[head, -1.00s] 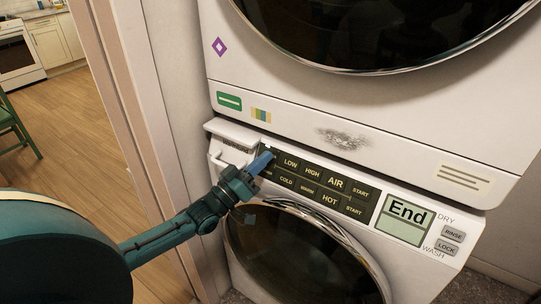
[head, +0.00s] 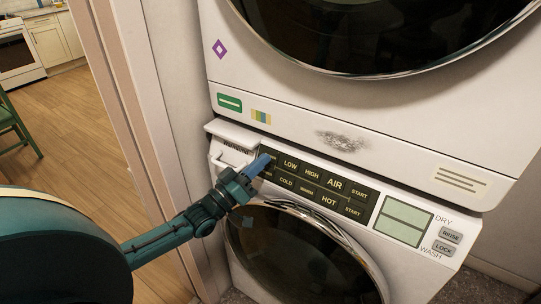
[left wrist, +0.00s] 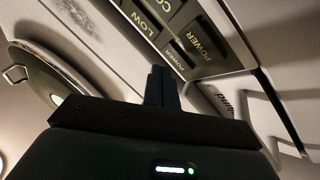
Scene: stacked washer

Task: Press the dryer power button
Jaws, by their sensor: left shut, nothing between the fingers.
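The dark control panel (head: 322,187) on the white machine has two rows of keys. The dryer power key (head: 271,158) is at the left end of the upper row, left of LOW, partly behind my fingertips. In the left wrist view, the power key in the LOW row (left wrist: 180,56) is just beyond the fingertips. My left gripper (head: 262,162) is shut and empty, its blue fingertips at this key; I cannot tell whether they touch it. It also shows in the left wrist view (left wrist: 162,76). The display (head: 403,221) is blank. My right gripper is not in view.
The lower power key (left wrist: 191,42) lies close beside the dryer one. A drawer handle (head: 234,150) sits left of the panel. The upper door (head: 375,35) and lower round door (head: 300,255) are closed. A door frame (head: 125,110) stands at the left.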

